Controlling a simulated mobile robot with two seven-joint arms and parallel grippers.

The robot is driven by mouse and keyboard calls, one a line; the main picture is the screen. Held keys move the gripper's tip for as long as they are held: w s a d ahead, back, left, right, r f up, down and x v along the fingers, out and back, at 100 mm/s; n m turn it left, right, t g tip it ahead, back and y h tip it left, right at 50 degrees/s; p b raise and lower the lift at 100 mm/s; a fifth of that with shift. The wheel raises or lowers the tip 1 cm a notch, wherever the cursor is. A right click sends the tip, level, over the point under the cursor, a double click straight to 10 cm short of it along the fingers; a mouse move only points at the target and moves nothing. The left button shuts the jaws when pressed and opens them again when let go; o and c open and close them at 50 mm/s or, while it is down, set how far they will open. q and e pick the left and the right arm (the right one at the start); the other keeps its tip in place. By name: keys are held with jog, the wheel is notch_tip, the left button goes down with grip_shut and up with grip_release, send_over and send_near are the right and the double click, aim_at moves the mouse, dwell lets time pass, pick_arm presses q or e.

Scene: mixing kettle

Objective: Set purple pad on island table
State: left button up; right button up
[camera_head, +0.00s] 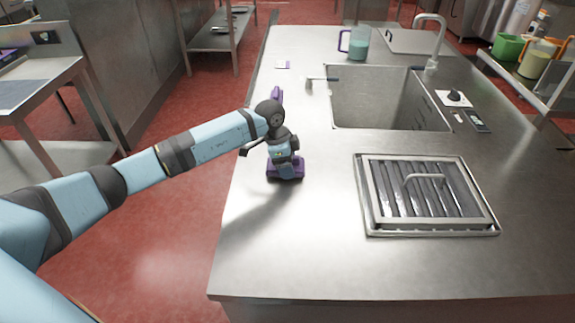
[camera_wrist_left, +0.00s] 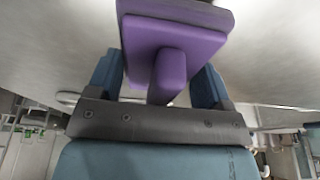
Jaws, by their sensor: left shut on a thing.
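The purple pad (camera_head: 285,170) is a flat block with a dark layer on one face and a raised purple handle. It is at the left part of the steel island table (camera_head: 290,245). My left gripper (camera_head: 284,158) is shut on the handle of the pad. In the left wrist view the handle of the purple pad (camera_wrist_left: 172,70) sits between the two blue fingers (camera_wrist_left: 160,78). I cannot tell whether the pad touches the tabletop or hangs just above it. My right gripper is not in view.
A sink basin (camera_head: 385,100) with a tap (camera_head: 430,45) is set in the table. A framed metal grate (camera_head: 425,193) lies at its right front. A jug (camera_head: 357,44) with teal contents stands at the back. The table's left front is clear.

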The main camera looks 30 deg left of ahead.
pick_arm(q)
jog(key=shift+f, duration=0.5)
jog(key=shift+r, duration=0.1)
jog(key=o, duration=0.8)
jog(key=p+v, duration=0.1)
jog(key=v, duration=1.1)
jog(key=shift+a, duration=0.1)
